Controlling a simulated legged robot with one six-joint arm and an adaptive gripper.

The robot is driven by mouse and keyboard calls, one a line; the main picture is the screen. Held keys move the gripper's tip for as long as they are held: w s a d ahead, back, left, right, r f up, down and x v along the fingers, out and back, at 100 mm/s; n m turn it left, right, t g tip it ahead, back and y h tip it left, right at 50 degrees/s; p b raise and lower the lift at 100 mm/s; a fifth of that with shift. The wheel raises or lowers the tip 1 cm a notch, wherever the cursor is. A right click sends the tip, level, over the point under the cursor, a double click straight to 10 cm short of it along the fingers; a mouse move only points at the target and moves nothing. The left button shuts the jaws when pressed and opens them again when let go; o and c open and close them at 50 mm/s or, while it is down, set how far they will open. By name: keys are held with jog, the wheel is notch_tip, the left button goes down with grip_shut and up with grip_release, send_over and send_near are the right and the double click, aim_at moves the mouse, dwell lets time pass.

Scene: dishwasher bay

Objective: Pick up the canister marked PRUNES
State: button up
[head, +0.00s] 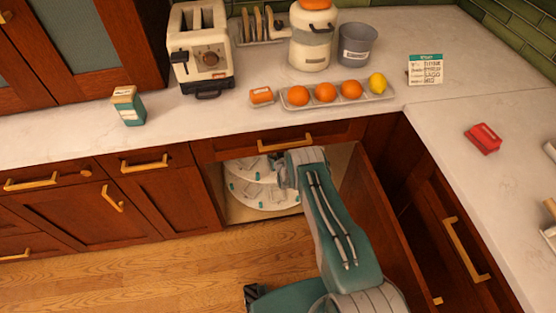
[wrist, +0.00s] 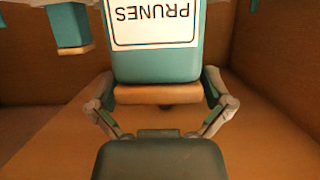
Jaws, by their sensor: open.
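The canister marked PRUNES (wrist: 155,65) shows in the wrist view. It is teal with a white label that reads upside down and a tan lid end towards me. My gripper (wrist: 160,88) is open, with one finger on each side of the canister near its lid. I cannot tell whether the fingers touch it.
Another teal container (wrist: 68,25) is to the left in the wrist view. Round white shelves (head: 262,199) with small items fill the cabinet. The open cabinet door (head: 385,225) stands right of my arm. The counter above holds a toaster (head: 203,55) and a fruit tray (head: 340,100).

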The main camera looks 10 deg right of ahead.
jog(key=c, duration=1.1)
